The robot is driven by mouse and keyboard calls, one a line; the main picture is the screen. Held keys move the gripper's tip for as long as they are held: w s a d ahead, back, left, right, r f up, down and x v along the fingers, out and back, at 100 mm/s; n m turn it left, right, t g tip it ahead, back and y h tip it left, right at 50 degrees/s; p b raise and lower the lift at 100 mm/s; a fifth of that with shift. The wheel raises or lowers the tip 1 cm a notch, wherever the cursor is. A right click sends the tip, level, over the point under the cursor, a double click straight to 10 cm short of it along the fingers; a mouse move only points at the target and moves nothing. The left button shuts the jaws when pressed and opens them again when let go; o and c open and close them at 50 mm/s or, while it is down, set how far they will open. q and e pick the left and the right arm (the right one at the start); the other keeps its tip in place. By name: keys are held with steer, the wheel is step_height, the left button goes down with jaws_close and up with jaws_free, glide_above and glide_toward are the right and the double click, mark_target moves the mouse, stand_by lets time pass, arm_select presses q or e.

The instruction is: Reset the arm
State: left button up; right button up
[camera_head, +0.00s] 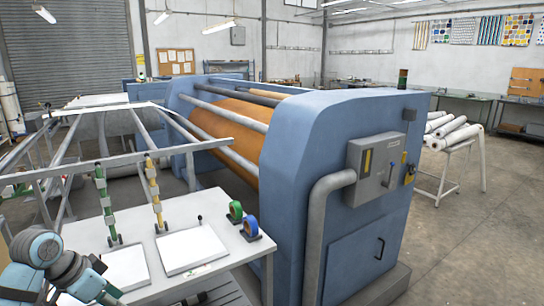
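My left arm (42,250) comes in at the lower left corner, with blue-grey joint covers and dark links. It bends down toward the front of the white table (235,255). Its far end, where my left gripper (106,294) seems to be, is small and dark at the bottom edge, beside a white board (126,268). I cannot make out its fingers or whether it holds anything. My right arm and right gripper are not in view.
A large blue calender press (345,130) with an orange roll (225,130) stands behind the table. Open floor (470,240) lies at right.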

arm_select(q)
steer(key=w+f+n, duration=0.2)
steer(key=w+f, duration=0.1)
steer(key=f, duration=0.6)
steer(key=s+f+n+g+y, duration=0.15)
steer(key=s+f, duration=0.35)
steer(key=f, duration=0.8)
steer(key=s+f+n+t+y, duration=0.1)
steer(key=s+f+n, duration=0.3)
steer(key=f, duration=0.8)
steer(key=s+d+f+m+g, duration=0.1)
steer(key=s+d+f, duration=0.1)
steer(key=s+f, duration=0.5)
steer(key=s+d+f+g, duration=0.1)
steer(key=s+d+f, duration=0.1)
steer(key=s+f, duration=0.5)
steer(key=s+d+f, duration=0.1)
steer(key=s+d, duration=0.1)
steer(key=s, duration=0.4)
steer(key=s+d+f+m, duration=0.1)
steer(key=s+d, duration=0.2)
steer(key=s, duration=0.4)
steer(key=s+d+f, duration=0.1)
steer(key=s+d, duration=0.1)
steer(key=s, duration=0.5)
steer(key=shift+d+f, duration=0.15)
steer(key=shift+d, duration=0.2)
steer(key=shift+y, duration=0.25)
